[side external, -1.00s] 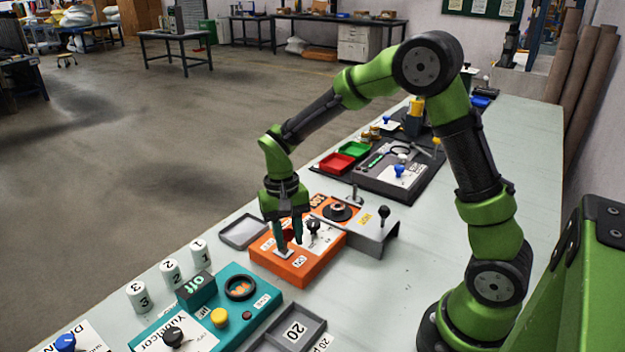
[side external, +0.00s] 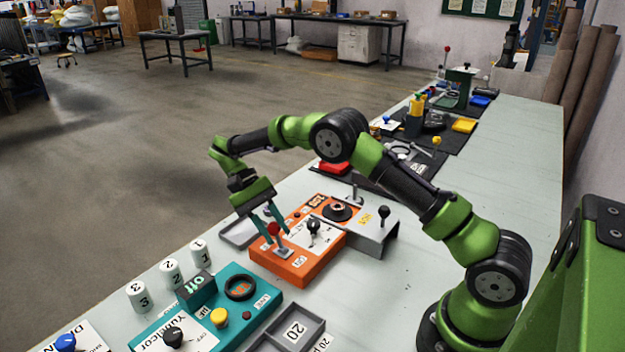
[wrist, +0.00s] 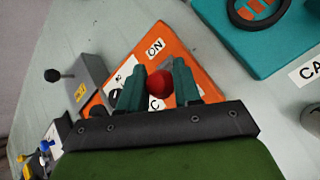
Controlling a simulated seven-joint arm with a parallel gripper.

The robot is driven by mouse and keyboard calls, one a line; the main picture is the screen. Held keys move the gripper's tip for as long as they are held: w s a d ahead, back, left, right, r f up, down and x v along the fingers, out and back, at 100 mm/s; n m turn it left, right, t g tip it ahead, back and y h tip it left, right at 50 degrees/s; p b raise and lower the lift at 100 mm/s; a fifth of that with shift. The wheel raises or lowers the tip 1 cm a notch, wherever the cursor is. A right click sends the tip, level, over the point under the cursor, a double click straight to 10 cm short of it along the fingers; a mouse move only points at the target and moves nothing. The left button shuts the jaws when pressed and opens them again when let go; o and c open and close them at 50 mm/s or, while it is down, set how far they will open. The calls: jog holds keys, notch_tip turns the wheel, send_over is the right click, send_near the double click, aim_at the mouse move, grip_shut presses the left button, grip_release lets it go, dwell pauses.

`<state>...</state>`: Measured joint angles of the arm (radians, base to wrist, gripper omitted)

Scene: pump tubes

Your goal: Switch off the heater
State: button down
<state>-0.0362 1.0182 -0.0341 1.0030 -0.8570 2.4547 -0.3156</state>
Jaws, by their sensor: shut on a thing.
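The orange heater box (side external: 325,254) stands on the bench, with an "ON" label on its near end. On that end stands a lever with a red ball knob (side external: 273,229) on a light grey base (side external: 284,252). My gripper (side external: 276,232) reaches down over this lever at a tilt, with its teal fingers shut on the red knob. In the wrist view the red knob (wrist: 159,84) sits between the two fingertips, above the orange panel (wrist: 176,48). The fingers hide part of the panel's white label.
A black-knobbed lever (side external: 313,228) stands on the box beside the red one. A grey bracket (side external: 372,233) with another black knob is to its right. The teal unit (side external: 262,299) is nearer the camera, and a grey tray (side external: 236,232) is behind.

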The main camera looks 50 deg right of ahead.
aim_at(273, 224)
jog(key=shift+w+a+f+g, duration=0.1)
jog(key=shift+w+g, duration=0.1)
jog(key=shift+g, duration=0.2)
dwell(0.3)
jog(key=c, duration=0.8)
grip_release()
jog(key=shift+c, duration=0.2)
jog(key=shift+r, duration=1.65)
jog(key=shift+s+r, duration=0.25)
jog(key=shift+s, duration=0.05)
jog(key=s+r, duration=0.1)
jog(key=s, duration=1.4)
jog(key=shift+s+d, duration=0.2)
jog(key=shift+d, duration=0.25)
jog(key=shift+r, duration=0.1)
